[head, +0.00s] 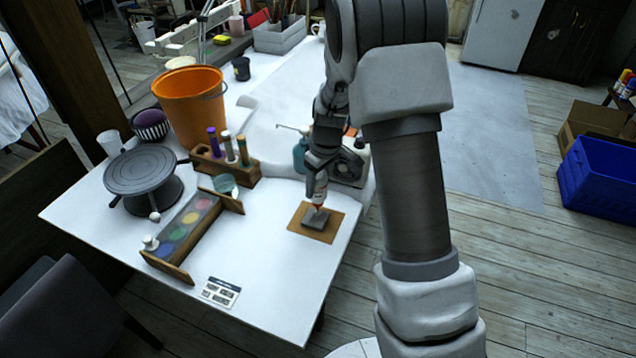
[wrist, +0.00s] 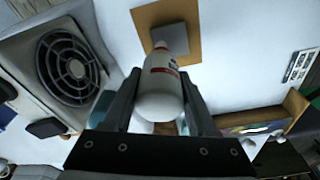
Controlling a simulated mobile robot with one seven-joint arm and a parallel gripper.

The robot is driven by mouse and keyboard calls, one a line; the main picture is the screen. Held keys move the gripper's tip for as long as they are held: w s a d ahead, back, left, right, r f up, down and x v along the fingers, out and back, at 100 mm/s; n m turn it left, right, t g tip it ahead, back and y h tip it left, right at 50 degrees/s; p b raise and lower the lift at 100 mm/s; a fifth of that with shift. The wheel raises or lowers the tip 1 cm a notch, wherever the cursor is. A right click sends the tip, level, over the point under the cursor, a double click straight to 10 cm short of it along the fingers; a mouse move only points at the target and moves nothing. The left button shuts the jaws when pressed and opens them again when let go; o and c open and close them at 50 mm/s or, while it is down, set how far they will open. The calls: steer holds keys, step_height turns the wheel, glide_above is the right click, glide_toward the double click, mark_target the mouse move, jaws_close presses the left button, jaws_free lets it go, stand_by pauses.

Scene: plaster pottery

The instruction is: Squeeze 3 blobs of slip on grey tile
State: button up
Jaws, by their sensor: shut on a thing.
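The grey tile (head: 316,219) lies on a brown board (head: 298,225) near the table's right front edge. My gripper (head: 318,178) is shut on a white squeeze bottle with red marks (head: 320,186). I cannot tell whether the tip touches, and no slip shows on the visible part of the tile.
A wooden paint rack (head: 178,262), a banding wheel (head: 140,170), an orange bucket (head: 192,105) and a wooden tool holder (head: 208,166) stand to the left. A printed card (head: 221,291) lies at the front. A teal bottle (head: 300,152) and a grey device stand close behind my gripper.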

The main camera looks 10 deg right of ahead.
steer(key=shift+r+p, duration=1.25)
steer(key=shift+r, duration=0.8)
steer(key=shift+a, duration=0.2)
